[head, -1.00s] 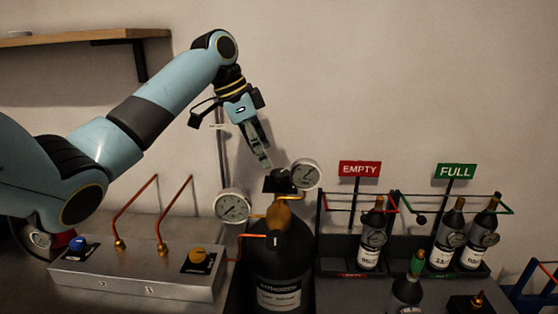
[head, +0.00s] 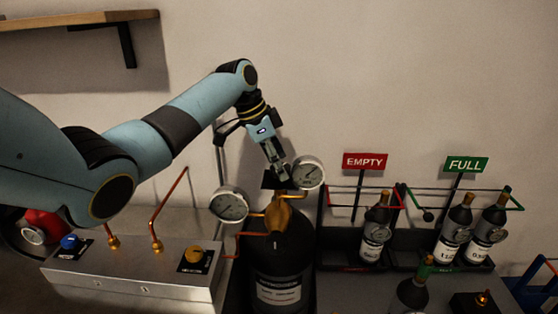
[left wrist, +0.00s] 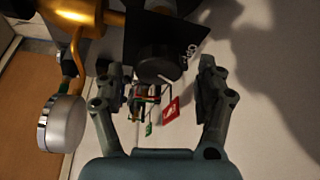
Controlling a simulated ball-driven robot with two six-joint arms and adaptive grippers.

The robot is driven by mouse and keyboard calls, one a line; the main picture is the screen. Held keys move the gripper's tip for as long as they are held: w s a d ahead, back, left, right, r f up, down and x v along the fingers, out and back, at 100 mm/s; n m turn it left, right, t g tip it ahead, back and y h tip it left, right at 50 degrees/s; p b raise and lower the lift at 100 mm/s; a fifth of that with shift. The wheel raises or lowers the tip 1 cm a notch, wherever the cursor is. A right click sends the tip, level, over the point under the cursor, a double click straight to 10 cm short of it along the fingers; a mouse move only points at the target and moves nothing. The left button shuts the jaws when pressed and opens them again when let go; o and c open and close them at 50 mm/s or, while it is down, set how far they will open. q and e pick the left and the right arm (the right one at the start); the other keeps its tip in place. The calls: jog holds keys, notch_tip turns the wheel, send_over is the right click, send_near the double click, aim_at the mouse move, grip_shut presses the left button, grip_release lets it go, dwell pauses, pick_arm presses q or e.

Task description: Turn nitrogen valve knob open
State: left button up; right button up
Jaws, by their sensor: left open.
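The nitrogen valve knob (left wrist: 160,63) is a dark round knob on a black plate (left wrist: 170,30), in the left wrist view ahead of my fingers. In the head view the black plate (head: 270,180) sits atop the brass regulator (head: 278,214) on the black cylinder (head: 280,262), and my gripper partly covers it. My left gripper (head: 279,170) is open and points down at the plate. In the left wrist view its two fingers (left wrist: 160,85) lie to either side of the knob, apart from each other. Whether they touch it cannot be told. My right gripper is not in view.
Two round gauges, left (head: 229,205) and right (head: 309,172), flank the regulator closely. A metal box (head: 140,275) with blue and yellow knobs and copper pipes stands left. Right are EMPTY (head: 365,161) and FULL (head: 466,164) signs above racks of bottles.

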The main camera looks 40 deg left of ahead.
pick_arm(q)
jog(key=shift+d+f, duration=0.2)
jog(key=shift+f, duration=0.1)
jog(key=c, duration=1.2)
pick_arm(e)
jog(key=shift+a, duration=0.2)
pick_arm(q)
jog(key=n+t+y, duration=0.1)
jog(key=n, duration=0.3)
jog(key=shift+n+y, duration=0.5)
jog(key=shift+n, duration=0.4)
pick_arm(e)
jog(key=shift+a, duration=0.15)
